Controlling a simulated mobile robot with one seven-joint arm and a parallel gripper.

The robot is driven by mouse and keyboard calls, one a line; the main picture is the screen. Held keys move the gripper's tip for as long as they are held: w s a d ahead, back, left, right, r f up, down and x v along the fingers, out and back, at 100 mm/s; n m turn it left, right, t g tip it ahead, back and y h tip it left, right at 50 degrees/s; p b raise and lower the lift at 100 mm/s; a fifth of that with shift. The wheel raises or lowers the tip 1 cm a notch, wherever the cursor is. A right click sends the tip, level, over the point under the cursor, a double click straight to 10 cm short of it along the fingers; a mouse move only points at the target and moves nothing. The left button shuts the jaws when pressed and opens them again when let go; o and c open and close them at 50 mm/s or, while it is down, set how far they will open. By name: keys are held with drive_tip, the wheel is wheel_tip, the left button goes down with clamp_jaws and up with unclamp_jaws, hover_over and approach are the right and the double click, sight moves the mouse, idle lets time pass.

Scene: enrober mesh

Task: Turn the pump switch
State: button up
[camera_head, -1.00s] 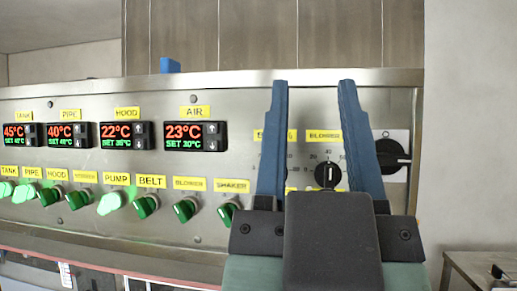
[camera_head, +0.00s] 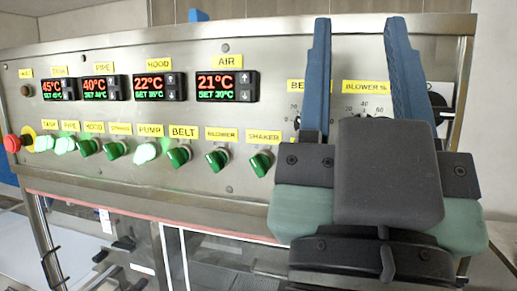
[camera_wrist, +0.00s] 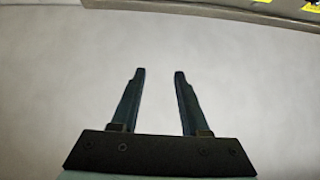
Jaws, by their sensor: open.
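The pump switch (camera_head: 145,153) is a green knob on the metal control panel, glowing brightly under the yellow PUMP label (camera_head: 150,130). The unlit belt switch (camera_head: 179,157) is just to its right. My gripper (camera_head: 359,22) is open and empty, well to the right of the pump switch in the head view. Its fingers cover part of the panel's right end. In the wrist view, my gripper (camera_wrist: 160,73) has its two fingers apart over a plain pale surface. The pump switch does not show in that view.
The row also holds lit tank (camera_head: 45,143) and pipe knobs and several unlit ones. A red button (camera_head: 12,143) sits at the far left. Temperature displays, including AIR (camera_head: 227,86), are above. A panel edge (camera_wrist: 240,15) with yellow labels crosses the wrist view's upper right.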

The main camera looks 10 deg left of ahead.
drive_tip(key=w+a+f+m+g, duration=0.1)
drive_tip(key=w+a+f+g, duration=0.2)
drive_tip(key=w+a, duration=0.3)
drive_tip(key=m+g+p, duration=0.1)
drive_tip(key=m+g, duration=0.4)
drive_tip(key=g, duration=0.1)
approach(138, 155)
drive_tip(key=shift+h, duration=0.3)
drive_tip(key=w+p, duration=0.4)
drive_tip(key=w, duration=0.1)
drive_tip(key=w+p, duration=0.2)
drive_tip(key=shift+w+r, duration=0.25)
drive_tip(key=shift+w, duration=0.05)
drive_tip(key=shift+w+f, duration=0.15)
drive_tip(key=shift+w, duration=0.65)
drive_tip(key=shift+c, duration=0.2)
clamp_jaws()
